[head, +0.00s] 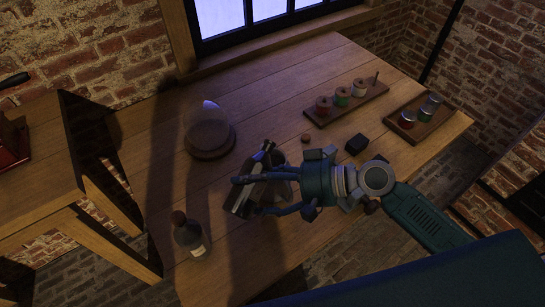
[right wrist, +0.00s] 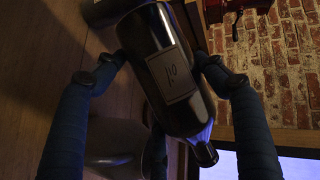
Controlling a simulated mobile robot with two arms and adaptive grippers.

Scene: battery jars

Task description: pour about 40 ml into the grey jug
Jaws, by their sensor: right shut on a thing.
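My right gripper (head: 248,195) is over the front middle of the table, shut on a dark bottle (head: 240,199). In the right wrist view the bottle (right wrist: 172,75) lies between the two fingers, with a pale-edged label whose lettering looks like "oil" upside down. Its narrow neck end points to the lower right of that picture, and the bottle is tilted there. A grey rounded vessel, likely the grey jug (right wrist: 112,143), shows behind the fingers in the right wrist view. In the head view the gripper largely hides that spot. No liquid stream is visible. My left gripper is not in view.
A second dark bottle (head: 191,237) stands at the front left. A glass dome on a wooden base (head: 210,153) is behind it. A spool rack (head: 372,98), a tray of small jars (head: 440,128) and a black block (head: 357,144) are to the right.

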